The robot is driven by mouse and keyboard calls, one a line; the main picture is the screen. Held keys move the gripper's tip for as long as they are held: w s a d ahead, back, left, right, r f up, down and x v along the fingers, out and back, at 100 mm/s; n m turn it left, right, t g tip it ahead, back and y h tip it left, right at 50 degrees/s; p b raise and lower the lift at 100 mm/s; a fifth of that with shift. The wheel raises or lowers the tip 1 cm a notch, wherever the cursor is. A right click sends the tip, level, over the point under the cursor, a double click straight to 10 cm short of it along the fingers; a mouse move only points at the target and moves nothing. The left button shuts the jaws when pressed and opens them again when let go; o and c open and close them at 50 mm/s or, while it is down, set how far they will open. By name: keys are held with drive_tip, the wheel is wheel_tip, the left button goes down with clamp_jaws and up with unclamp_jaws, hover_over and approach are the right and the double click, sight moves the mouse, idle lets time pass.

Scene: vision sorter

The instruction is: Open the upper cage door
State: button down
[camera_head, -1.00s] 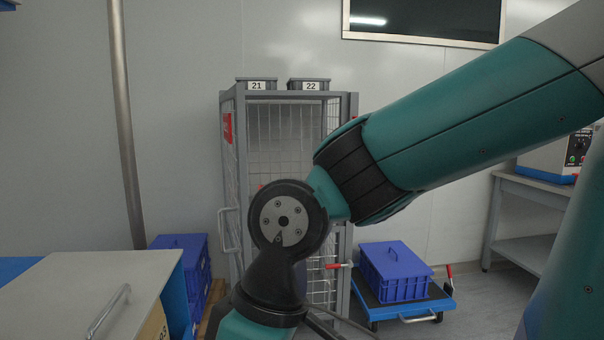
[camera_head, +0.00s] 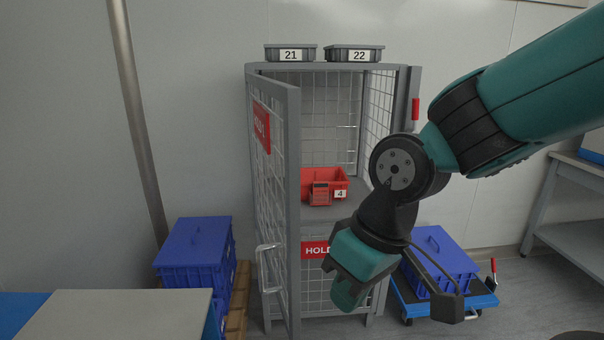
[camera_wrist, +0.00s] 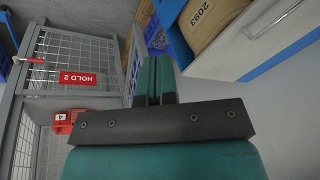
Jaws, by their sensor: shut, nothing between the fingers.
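The upper cage door (camera_head: 276,190), a grey mesh frame with a red HOLD sign (camera_head: 261,125), stands swung open at the left of the cage (camera_head: 411,95). Its pale handle (camera_head: 268,268) is low on the door. Inside the upper compartment a red bin (camera_head: 335,184) labelled 4 sits on the shelf. My gripper (camera_head: 345,296) is in front of the lower door, right of the open door and apart from its handle. In the wrist view my gripper's fingers (camera_wrist: 155,78) are together and empty.
The lower door carries a HOLD 2 sign (camera_wrist: 77,80) and looks shut. Grey bins 21 (camera_head: 290,53) and 22 (camera_head: 354,54) sit on top. Blue crates (camera_head: 194,255) stand at left; a blue crate on a cart (camera_head: 440,260) stands at right. A grey-topped cabinet (camera_head: 120,315) is front left.

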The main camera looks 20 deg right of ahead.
drive_tip(key=w+d+r+m+h+p, duration=0.1)
drive_tip(key=w+d+r+m+p, duration=0.1)
drive_tip(key=w+d+r+p, duration=0.45)
drive_tip(key=w+d+r+m+p, duration=0.1)
drive_tip(key=d+r+m+p, duration=0.15)
drive_tip(key=r+p, duration=0.5)
drive_tip(key=w+d+f+y+p, duration=0.1)
drive_tip(key=w+d+f+y, duration=0.2)
drive_tip(key=w+f+y, duration=0.4)
drive_tip(key=w+a+f+p, duration=0.1)
drive_tip(key=a+f, duration=0.4)
drive_tip(key=a, duration=0.6)
drive_tip(key=shift+w+a+f+m+p, duration=0.15)
drive_tip(key=shift+w+f+m+p, duration=0.25)
drive_tip(key=shift+p, duration=0.4)
